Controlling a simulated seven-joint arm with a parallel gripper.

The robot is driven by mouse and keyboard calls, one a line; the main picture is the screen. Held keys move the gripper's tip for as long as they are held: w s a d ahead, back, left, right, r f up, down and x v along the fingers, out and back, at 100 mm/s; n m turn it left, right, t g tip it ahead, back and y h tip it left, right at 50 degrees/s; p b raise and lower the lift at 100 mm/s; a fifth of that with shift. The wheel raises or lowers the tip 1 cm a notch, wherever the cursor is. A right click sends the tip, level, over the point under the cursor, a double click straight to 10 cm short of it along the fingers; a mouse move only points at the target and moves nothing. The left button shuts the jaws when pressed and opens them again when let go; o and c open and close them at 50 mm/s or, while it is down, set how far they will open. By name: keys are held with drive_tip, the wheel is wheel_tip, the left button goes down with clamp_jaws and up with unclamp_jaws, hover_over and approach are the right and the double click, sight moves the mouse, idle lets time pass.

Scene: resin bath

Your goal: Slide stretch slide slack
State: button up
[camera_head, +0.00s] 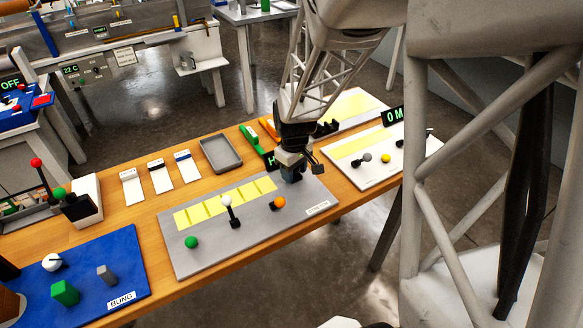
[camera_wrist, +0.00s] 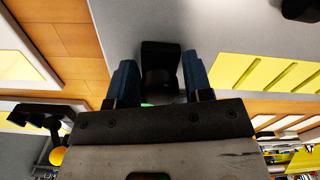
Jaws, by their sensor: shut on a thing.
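A grey panel (camera_head: 180,262) with a row of yellow strips (camera_head: 225,203) lies on the wooden bench. It carries a green ball knob (camera_head: 191,242), a white-topped lever (camera_head: 228,203) and an orange ball knob (camera_head: 279,202). My gripper (camera_head: 292,174) is low over the panel's far right part, beyond the orange knob. In the wrist view its two blue fingers (camera_wrist: 160,65) are shut on a black block-like part (camera_wrist: 160,55) at the grey panel. What that part belongs to is mostly hidden in the head view.
A blue panel marked BUNG (camera_head: 100,250) is at left, a grey tray (camera_head: 221,154) and white cards (camera_head: 160,177) behind. A white panel (camera_head: 400,165) with grey and yellow knobs and a display (camera_head: 394,115) lies right. A dark display (camera_head: 270,160) is partly hidden by my gripper.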

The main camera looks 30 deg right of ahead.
drive_tip(key=o, duration=1)
drive_tip(key=shift+w, duration=0.15)
drive_tip(key=shift+r, duration=0.2)
drive_tip(key=shift+r, duration=3.75)
drive_tip(key=shift+a+r, duration=0.25)
drive_tip(key=shift+r, duration=0.1)
drive_tip(key=s+a+r+m+t, duration=0.1)
drive_tip(key=s+a+r, duration=0.3)
drive_tip(key=s+a, duration=0.1)
drive_tip(key=s+a+r+m, duration=0.1)
drive_tip(key=s+a+r, duration=0.3)
drive_tip(key=s, duration=0.3)
drive_tip(key=s+a+r+m+t, duration=0.1)
drive_tip(key=s+a+r, duration=0.3)
drive_tip(key=s+a, duration=0.2)
drive_tip(key=shift+s+r+t, duration=0.3)
drive_tip(key=shift+s+r, duration=0.05)
drive_tip(key=shift+s, duration=0.15)
